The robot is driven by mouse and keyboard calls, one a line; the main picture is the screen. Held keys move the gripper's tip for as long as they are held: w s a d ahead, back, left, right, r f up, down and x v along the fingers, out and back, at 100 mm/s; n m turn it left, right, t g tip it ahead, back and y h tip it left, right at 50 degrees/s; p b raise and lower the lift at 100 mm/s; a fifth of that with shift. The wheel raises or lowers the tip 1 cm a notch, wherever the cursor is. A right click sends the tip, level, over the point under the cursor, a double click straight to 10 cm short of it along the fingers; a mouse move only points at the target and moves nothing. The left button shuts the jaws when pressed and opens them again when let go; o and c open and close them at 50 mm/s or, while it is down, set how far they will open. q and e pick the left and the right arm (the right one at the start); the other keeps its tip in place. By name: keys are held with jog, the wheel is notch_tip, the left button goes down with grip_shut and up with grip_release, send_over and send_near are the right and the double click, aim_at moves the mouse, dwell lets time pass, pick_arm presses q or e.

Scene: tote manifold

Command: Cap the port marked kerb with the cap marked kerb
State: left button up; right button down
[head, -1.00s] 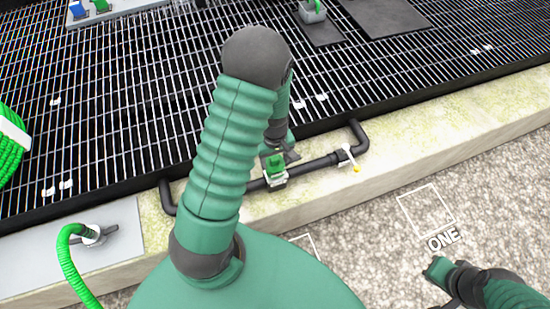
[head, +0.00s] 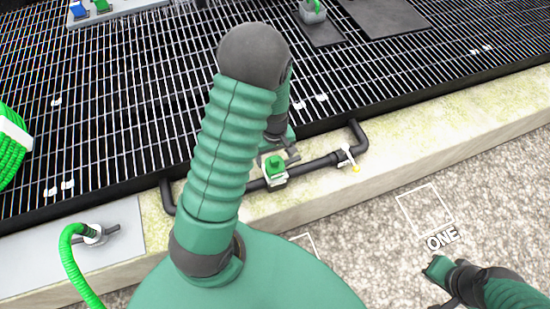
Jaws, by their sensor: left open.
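A green cap (head: 275,165) sits on a pale port block (head: 277,181) on the dark pipe (head: 315,166) along the kerb. Any marking on cap or port is too small to read. My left gripper (head: 284,153) is open just behind and above the green cap, partly hidden by my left arm. It appears apart from the cap. My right gripper (head: 442,278) is low at the right, over the gravel, away from the pipe; its jaw opening is unclear.
A valve with a white handle (head: 347,155) and yellow tip is on the pipe to the right. A green hose (head: 68,262) joins a fitting on the grey plate at left. A tray (head: 112,14) with blue and green pieces stands at the back left on the grating (head: 120,110).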

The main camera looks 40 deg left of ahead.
aim_at(299, 157)
pick_arm(q)
notch_tip(299, 157, up, 14)
jog(key=p, duration=0.4)
pick_arm(e)
jog(key=v, duration=0.2)
jog(key=w+v, duration=0.1)
jog(key=v, duration=0.2)
jog(key=shift+r, duration=0.3)
pick_arm(q)
jog(key=shift+c, duration=0.2)
